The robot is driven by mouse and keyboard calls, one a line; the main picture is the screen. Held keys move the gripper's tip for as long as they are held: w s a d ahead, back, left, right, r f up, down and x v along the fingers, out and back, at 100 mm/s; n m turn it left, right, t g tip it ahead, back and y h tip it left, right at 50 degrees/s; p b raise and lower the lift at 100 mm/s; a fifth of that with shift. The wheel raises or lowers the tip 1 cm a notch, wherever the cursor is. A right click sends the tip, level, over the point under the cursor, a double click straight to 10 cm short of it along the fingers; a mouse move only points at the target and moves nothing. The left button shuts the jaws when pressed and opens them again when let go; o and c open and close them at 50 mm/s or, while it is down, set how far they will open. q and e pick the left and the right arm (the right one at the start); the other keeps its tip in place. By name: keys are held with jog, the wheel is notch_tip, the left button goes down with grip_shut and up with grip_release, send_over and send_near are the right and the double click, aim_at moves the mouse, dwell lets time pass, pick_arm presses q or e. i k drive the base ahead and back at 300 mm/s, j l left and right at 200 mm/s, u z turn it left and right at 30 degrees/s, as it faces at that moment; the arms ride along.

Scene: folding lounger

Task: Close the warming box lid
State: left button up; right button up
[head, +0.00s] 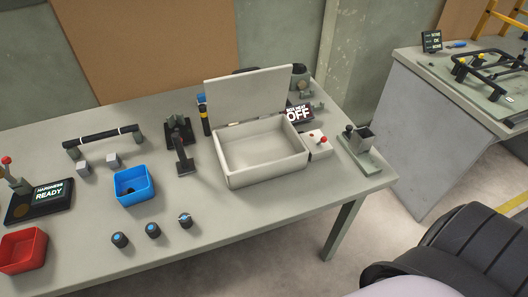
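The warming box (268,180) is a white, open-topped box towards the right end of the table. Its lid (248,97) stands up, tilted slightly back, at the box's rear edge. The inside of the box looks empty. A sign reading "BOX HEAT OFF" (298,114) is behind the box's right rear corner. A small control box with a red-knobbed lever (322,140) sits against the box's right side. Neither of my grippers shows in the head view.
Left of the box are a dark stand (184,158), a blue bin (134,186), a red bin (22,250) and a "HARNESS READY" display (46,198). Dark round knobs (153,230) lie in front. A metal fixture (360,145) stands to the right. The table front before the box is clear.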

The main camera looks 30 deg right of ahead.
aim_at(251, 92)
jog(key=z, duration=0.9)
